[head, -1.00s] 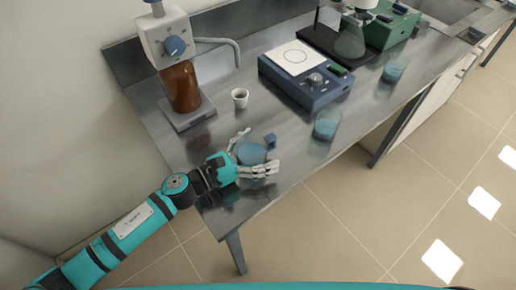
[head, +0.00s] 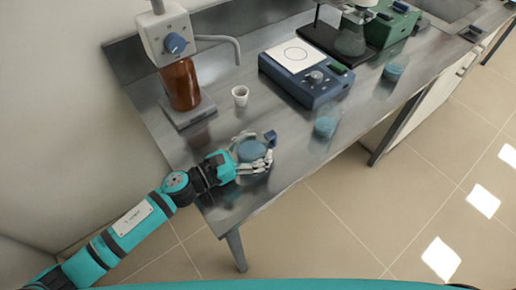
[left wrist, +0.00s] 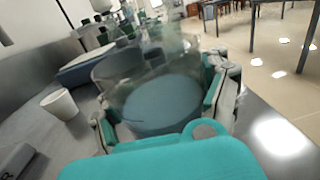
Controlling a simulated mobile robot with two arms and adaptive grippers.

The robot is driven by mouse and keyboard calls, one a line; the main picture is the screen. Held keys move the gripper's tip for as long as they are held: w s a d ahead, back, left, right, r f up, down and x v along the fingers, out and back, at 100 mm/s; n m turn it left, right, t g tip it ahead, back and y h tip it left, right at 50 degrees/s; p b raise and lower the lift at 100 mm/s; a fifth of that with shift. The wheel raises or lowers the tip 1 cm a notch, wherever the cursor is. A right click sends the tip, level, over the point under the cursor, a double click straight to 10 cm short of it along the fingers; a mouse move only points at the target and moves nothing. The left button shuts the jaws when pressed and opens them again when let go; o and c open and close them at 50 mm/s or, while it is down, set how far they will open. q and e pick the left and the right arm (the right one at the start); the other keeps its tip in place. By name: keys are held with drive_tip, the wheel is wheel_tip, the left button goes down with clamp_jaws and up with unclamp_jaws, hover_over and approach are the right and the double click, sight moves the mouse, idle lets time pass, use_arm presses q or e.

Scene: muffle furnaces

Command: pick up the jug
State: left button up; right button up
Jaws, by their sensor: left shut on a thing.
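The jug (head: 251,151) is a clear vessel with blue contents at the near left end of the metal bench in the head view. My left gripper (head: 255,158) has its fingers closed around the jug's sides. In the left wrist view the jug (left wrist: 160,104) sits between the two fingers, its blue contents facing the camera. I cannot tell whether its base touches the bench. My right gripper is in neither view.
A white cup (head: 240,95) stands beyond the jug. A dispenser with a brown bottle (head: 181,84) is at the back left. A blue hotplate (head: 308,78) and beakers with blue liquid (head: 326,126) stand to the right. The bench's front edge is close.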

sight(258, 138)
use_arm(q)
drive_tip(key=shift+r, duration=0.15)
wheel_tip(258, 138, up, 4)
drive_tip(key=shift+f+p, duration=0.15)
drive_tip(key=shift+p, duration=0.15)
drive_tip(key=s+d+r+p, duration=0.1)
drive_tip(key=s+d+p, duration=0.1)
drive_tip(key=s+d, duration=0.8)
drive_tip(key=d, duration=0.2)
drive_tip(key=shift+d, duration=0.35)
